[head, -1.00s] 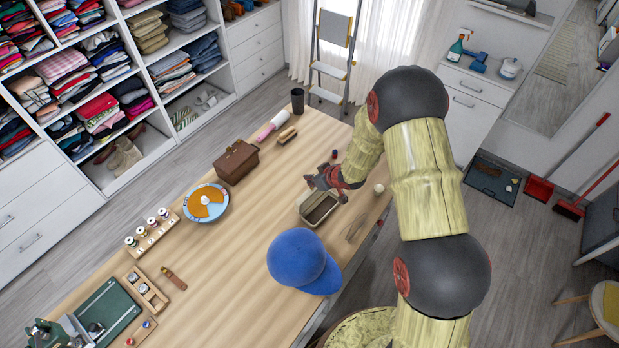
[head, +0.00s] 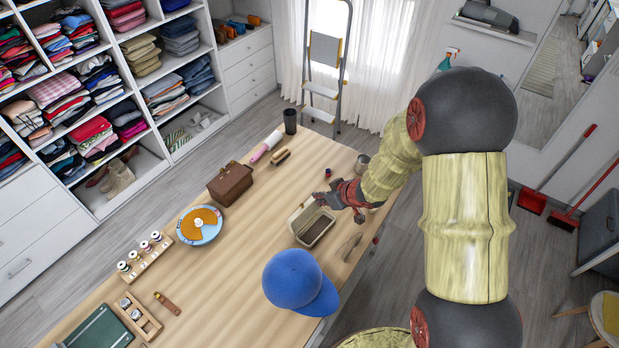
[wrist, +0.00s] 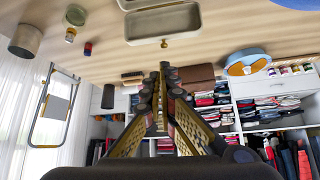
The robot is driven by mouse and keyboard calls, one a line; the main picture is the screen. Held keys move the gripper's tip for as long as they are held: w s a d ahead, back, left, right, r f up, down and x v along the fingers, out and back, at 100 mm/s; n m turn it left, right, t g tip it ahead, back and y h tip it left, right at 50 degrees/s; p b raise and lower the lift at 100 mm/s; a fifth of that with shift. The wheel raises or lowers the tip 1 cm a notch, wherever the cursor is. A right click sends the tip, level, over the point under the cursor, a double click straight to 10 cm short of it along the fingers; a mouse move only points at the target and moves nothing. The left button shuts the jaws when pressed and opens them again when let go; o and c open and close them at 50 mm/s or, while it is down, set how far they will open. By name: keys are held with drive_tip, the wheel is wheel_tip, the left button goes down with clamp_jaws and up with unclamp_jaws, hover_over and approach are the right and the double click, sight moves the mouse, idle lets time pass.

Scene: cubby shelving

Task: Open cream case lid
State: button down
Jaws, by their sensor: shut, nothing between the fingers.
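The cream case (head: 313,226) lies on the wooden table near its right edge, with its hollow grey inside showing in the head view. The wrist view is upside down and shows a shallow shell of the case (wrist: 163,22) with a small latch on its rim. A second part is cut off at the top edge, so I cannot tell the lid's exact angle. My gripper (head: 320,198) is shut and empty at the case's far side. In the wrist view, the fingertips (wrist: 163,68) are together and apart from the shell.
The blue cap (head: 293,279) is close in front of the case. A brown box (head: 230,184), a blue-rimmed plate (head: 199,226) and a brush (head: 280,156) stand farther left. A small red-and-blue item (head: 328,173) and a grey cup (head: 362,161) are beyond my gripper. Bare table lies left of the case.

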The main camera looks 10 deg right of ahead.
drive_tip(key=s+d+f+m+g+h, duration=0.1)
drive_tip(key=s+d+f+g+h, duration=0.25)
drive_tip(key=d, duration=0.55)
drive_tip(key=s+d+r+m+h+b, duration=0.25)
drive_tip(key=s+d+r, duration=0.2)
drive_tip(key=s, duration=0.45)
drive_tip(key=s+a+r+m+t+y+b, duration=0.1)
drive_tip(key=s+a+r+b, duration=0.3)
drive_tip(key=s+b, duration=0.4)
drive_tip(key=s+a+r+m+t+b, duration=0.1)
drive_tip(key=s+a+r+b, duration=0.4)
drive_tip(key=s+b, duration=0.4)
drive_tip(key=shift+s+a+m+y, duration=0.15)
drive_tip(key=shift+a+m+y, duration=0.15)
drive_tip(key=shift+m+y, duration=0.1)
drive_tip(key=shift+r, duration=0.1)
